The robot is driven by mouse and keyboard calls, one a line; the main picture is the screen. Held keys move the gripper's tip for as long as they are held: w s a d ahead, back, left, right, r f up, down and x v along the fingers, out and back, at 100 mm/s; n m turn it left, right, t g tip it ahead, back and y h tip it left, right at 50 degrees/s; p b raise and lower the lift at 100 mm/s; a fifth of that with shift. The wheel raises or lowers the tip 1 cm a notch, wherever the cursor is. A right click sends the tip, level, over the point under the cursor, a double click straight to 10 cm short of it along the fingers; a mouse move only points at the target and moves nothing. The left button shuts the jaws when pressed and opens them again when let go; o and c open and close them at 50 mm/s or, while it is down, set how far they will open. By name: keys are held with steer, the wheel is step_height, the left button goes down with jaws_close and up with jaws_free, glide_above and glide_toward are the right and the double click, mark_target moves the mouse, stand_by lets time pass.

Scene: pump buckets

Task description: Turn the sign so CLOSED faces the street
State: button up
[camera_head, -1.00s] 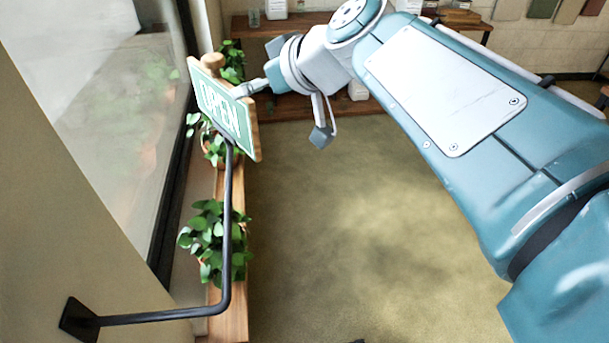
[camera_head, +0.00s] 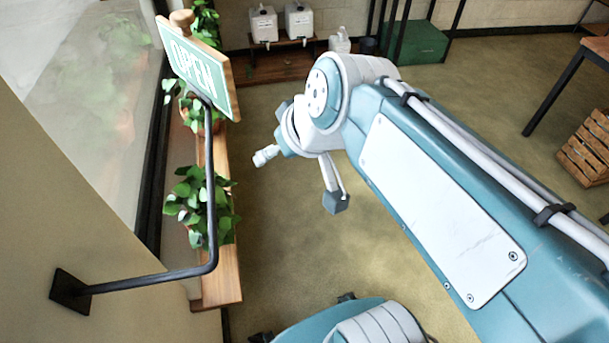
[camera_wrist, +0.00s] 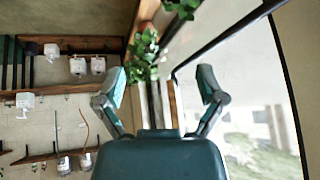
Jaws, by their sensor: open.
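The sign (camera_head: 193,66) stands at the upper end of a bent black bracket (camera_head: 211,180) at the upper left of the head view. Its green face reads OPEN in white and is turned toward the window side and the camera. It has a wooden edge and a round wooden knob (camera_head: 181,18) on top. My gripper (camera_head: 299,180) is open and empty, to the right of the sign and lower in the picture, apart from it. In the wrist view my gripper (camera_wrist: 160,87) shows two spread fingers with nothing between them touching. I cannot make out the sign there.
A window (camera_head: 105,120) runs along the left. Potted plants (camera_head: 200,205) stand on a wooden ledge (camera_head: 222,270) below the sign. White dispensers (camera_head: 263,25) stand on a shelf at the back. A crate (camera_head: 588,145) stands far right.

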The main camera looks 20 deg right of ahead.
steer(key=shift+m+g+h, duration=0.3)
steer(key=shift+m+h, duration=0.3)
steer(key=shift+h, duration=0.1)
steer(key=shift+s+d+f, duration=0.3)
steer(key=shift+s+f, duration=0.3)
steer(key=shift+f, duration=0.05)
steer(key=shift+s+d+f, duration=0.35)
steer(key=shift+s+f, duration=0.25)
steer(key=shift+s+d+f, duration=0.3)
steer(key=shift+s+f, duration=0.3)
steer(key=shift+f, duration=0.05)
